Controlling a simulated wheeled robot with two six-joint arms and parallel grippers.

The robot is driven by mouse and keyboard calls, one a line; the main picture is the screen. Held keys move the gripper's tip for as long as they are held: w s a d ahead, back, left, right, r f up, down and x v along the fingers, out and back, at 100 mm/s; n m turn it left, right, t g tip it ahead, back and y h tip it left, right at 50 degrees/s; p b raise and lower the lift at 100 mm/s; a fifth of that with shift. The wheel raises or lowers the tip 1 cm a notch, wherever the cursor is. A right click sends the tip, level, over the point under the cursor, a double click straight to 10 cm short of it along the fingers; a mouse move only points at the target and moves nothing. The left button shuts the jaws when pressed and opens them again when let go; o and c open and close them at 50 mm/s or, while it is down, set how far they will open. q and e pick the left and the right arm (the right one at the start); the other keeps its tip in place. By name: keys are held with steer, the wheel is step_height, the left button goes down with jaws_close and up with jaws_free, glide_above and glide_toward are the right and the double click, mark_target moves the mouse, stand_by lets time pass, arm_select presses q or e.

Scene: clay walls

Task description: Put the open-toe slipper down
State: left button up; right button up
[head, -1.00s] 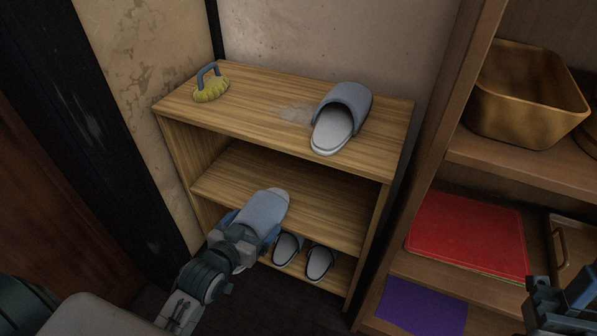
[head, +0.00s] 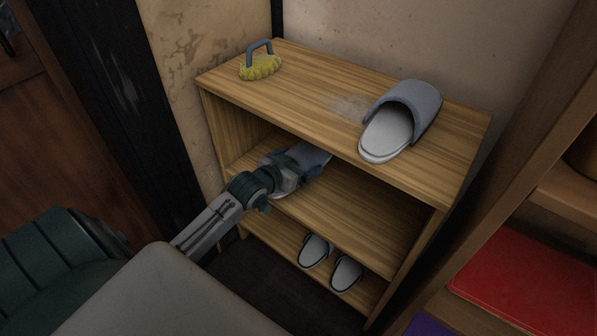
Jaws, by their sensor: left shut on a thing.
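My left gripper (head: 296,168) reaches into the middle compartment of the wooden shoe rack (head: 330,205). It is shut on a blue-grey slipper (head: 317,156), the open-toe slipper of the task. Much of this slipper is hidden by the gripper and the rack's top board, so I cannot see its toe or whether it touches the middle shelf. My right gripper is not in view.
Another grey-blue slipper (head: 402,120) lies on the rack's top, right of a pale dusty patch (head: 350,105). A yellow scrubbing brush (head: 260,66) stands at the top left. A small pair of slippers (head: 331,262) is on the bottom shelf. The middle shelf's right side is clear.

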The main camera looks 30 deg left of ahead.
arm_select(q)
steer(key=shift+w+a+f, duration=0.1)
steer(key=shift+w+a, duration=0.4)
steer(key=shift+w, duration=0.15)
step_height(320, 180, down, 3)
steer(key=shift+f+b, duration=0.1)
steer(key=shift+b, duration=0.95)
steer(key=shift+f, duration=0.2)
steer(key=shift+r, duration=0.1)
